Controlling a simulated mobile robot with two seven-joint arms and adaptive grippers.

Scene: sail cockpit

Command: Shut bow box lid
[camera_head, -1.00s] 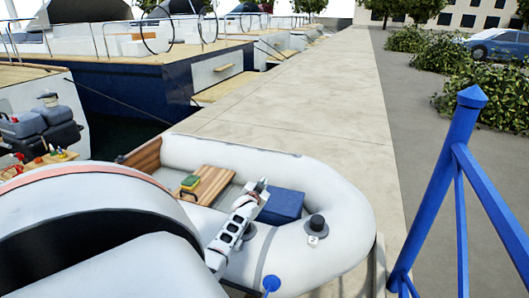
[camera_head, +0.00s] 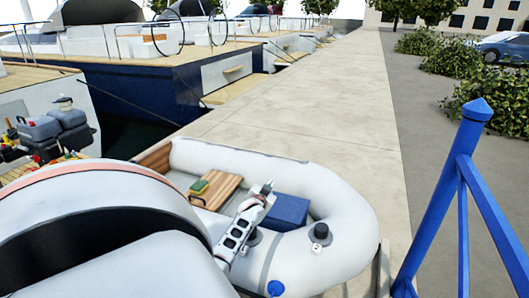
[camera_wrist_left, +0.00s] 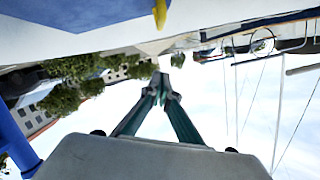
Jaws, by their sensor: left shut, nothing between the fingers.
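The blue bow box (camera_head: 289,211) sits inside the grey-white inflatable dinghy, near its rounded end. I cannot tell how its lid stands. My left gripper (camera_head: 268,187) is at the box's left side in the head view, with the arm partly in front of it. I cannot tell whether they touch. In the left wrist view the gripper's fingertips (camera_wrist_left: 160,77) meet with nothing between them. That view is upside down and shows a blue surface at its top left and a yellow piece hanging at the top. My right gripper is out of view.
The dinghy (camera_head: 345,195) has a wooden seat (camera_head: 218,190) with a green item (camera_head: 198,187) on it. A black-capped fitting (camera_head: 320,234) stands on its tube. The concrete quay (camera_head: 320,110) runs clear behind. A blue post (camera_head: 455,190) stands at right.

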